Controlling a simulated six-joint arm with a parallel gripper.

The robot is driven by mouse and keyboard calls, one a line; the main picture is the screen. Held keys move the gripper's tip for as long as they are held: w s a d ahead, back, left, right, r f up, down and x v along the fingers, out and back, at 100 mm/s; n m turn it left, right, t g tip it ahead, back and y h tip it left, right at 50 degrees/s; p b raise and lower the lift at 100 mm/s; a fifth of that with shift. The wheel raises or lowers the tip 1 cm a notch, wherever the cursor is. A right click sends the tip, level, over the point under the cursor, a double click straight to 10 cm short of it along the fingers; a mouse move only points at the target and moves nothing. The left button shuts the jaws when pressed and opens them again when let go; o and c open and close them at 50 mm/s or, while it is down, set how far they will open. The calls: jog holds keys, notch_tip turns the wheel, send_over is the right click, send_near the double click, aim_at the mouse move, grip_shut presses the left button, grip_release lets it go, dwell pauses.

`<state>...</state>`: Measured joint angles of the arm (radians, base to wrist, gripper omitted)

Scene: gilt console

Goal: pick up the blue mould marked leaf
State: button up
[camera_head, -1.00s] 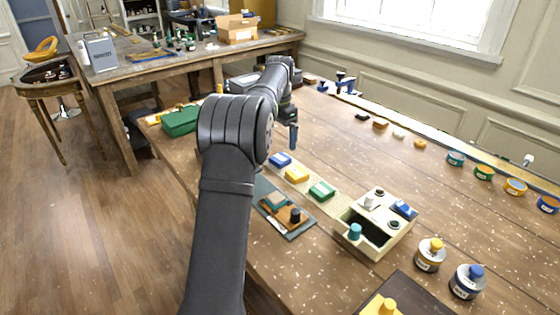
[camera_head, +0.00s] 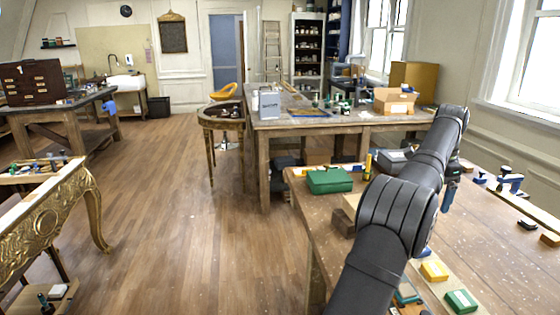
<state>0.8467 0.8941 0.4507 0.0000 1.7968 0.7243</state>
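A small blue block (camera_head: 426,252), probably one of the moulds, shows only as a sliver at the right edge of my arm. The arm hides the rest of it, and no leaf mark can be read. A yellow mould (camera_head: 434,271) and a green mould (camera_head: 461,301) lie in a row with it on the wooden table (camera_head: 330,215). My gripper (camera_head: 449,192) points down above the table, up and to the right of the blue block in the picture. Its fingers are too small and dark to show whether they are open or shut.
A green box (camera_head: 330,180) lies at the table's far left corner, with a brown block (camera_head: 343,222) nearer. Small dark and orange pieces lie at the right. A workbench (camera_head: 300,122) stands behind, and a gilt console (camera_head: 50,215) stands at the far left.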

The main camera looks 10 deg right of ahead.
jog(key=shift+c, duration=0.8)
jog(key=shift+n, duration=0.5)
jog(key=f, duration=0.4)
jog(key=a+f, duration=0.1)
jog(key=f, duration=0.7)
jog(key=shift+s+a+f, duration=0.2)
jog(key=shift+s+a, duration=0.1)
jog(key=shift+s, duration=0.1)
jog(key=f, duration=0.5)
jog(key=shift+w, duration=0.3)
